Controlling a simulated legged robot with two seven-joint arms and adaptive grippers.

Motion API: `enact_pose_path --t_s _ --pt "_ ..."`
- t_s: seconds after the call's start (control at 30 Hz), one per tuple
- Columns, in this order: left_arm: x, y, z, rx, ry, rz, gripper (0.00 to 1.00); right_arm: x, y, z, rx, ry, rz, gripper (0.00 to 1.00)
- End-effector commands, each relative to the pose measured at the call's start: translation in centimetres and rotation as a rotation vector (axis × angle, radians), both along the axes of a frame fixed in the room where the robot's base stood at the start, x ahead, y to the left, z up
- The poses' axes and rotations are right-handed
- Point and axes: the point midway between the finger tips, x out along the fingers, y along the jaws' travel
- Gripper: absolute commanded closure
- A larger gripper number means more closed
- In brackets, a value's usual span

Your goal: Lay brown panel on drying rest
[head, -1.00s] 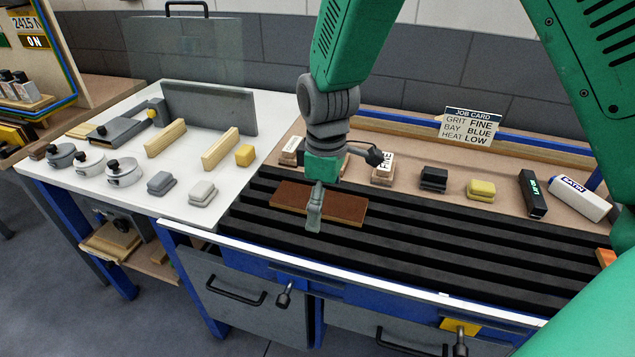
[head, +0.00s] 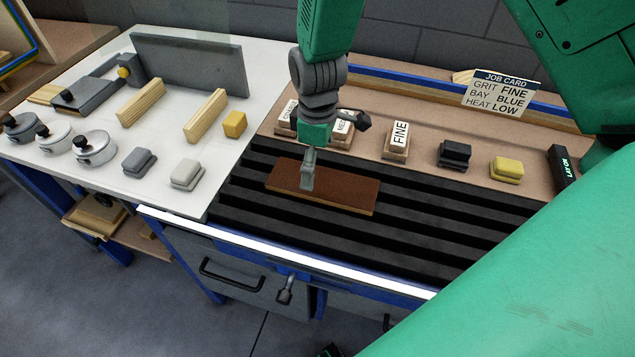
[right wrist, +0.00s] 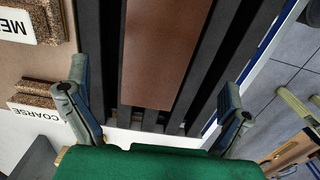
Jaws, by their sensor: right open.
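The brown panel (head: 345,197) lies flat on a black slatted rest (head: 440,232), near its left end. My right gripper (head: 308,178) points down over the left part of the panel, seen side-on in the head view. In the right wrist view the right gripper (right wrist: 155,103) is open, its two fingers spread wide. The panel (right wrist: 160,55) shows beyond and between them, with the dark slats on both sides. I see no object held between the fingers. Whether the fingertips touch anything is not clear. My left gripper is not in view.
Sanding blocks, one marked FINE (head: 398,140), a black block (head: 455,153) and a yellow block (head: 506,169) stand behind the slats. A white table (head: 215,75) with several pots and wooden strips adjoins on the left. A job card (head: 500,92) stands at the back.

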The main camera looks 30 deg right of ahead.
Motion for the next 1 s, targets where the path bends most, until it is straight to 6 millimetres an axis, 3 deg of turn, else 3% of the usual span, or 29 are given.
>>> enact_pose_path --t_s 0.23,0.5,0.8,0.83,0.97,1.0 --pt "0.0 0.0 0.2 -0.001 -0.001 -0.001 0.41 -0.4 -0.5 -1.9 0.005 0.002 -0.003 0.0" --pt "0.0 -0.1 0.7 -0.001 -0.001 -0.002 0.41 -0.7 0.2 -5.7 0.0 0.001 -0.003 0.0" --pt "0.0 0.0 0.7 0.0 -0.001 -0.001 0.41 -0.7 0.2 -6.1 0.0 -0.003 -0.001 0.0" --pt "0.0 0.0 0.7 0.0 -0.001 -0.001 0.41 -0.7 0.1 -6.1 0.001 -0.002 -0.001 0.07" --pt "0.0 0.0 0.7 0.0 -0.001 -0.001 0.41 -0.7 0.0 -6.2 0.003 -0.002 -0.001 0.53" --pt "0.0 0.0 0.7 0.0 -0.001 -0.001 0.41 -0.7 -0.1 -6.3 0.003 -0.001 -0.001 0.58"
